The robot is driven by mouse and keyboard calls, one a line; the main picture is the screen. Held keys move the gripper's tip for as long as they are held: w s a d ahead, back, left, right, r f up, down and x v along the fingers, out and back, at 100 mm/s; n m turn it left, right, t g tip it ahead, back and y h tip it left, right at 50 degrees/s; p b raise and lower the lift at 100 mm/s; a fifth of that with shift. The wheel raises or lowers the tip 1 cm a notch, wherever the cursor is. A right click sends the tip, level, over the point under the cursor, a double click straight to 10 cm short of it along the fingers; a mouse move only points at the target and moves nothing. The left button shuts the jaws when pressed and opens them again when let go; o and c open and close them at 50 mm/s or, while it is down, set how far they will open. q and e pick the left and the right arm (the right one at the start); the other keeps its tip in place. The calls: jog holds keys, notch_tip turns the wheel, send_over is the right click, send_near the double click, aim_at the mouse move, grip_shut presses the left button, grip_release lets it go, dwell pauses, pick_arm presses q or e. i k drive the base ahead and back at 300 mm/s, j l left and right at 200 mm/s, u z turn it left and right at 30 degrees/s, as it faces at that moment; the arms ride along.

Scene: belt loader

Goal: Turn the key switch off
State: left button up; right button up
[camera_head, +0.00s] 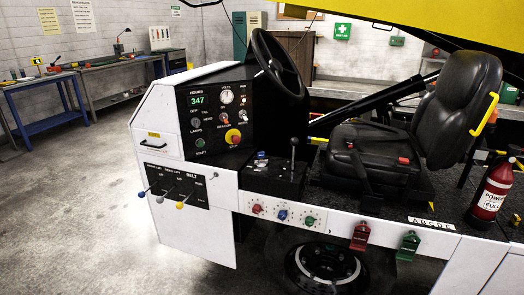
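The black dashboard panel (215,118) of the white belt loader faces me at the centre left. A small round silver switch (196,123) sits on its left side, above a green button (200,143). It may be the key switch, but its lettering and the way it is turned are too small to read. The hour display (198,100) is lit green and reads 347. Small toggles and a round gauge (227,97) are on the same panel. Neither of my grippers is in view.
A red stop button (232,136) on yellow is right of the switch. The steering wheel (277,65) rises beside the panel. Below are coloured levers (162,195) and a row of knobs (283,215). A seat (455,110) and extinguisher (490,192) stand right. Open floor lies left.

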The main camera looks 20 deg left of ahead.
aim_at(263, 163)
jog(key=i+u, duration=0.1)
jog(key=i, duration=1.05)
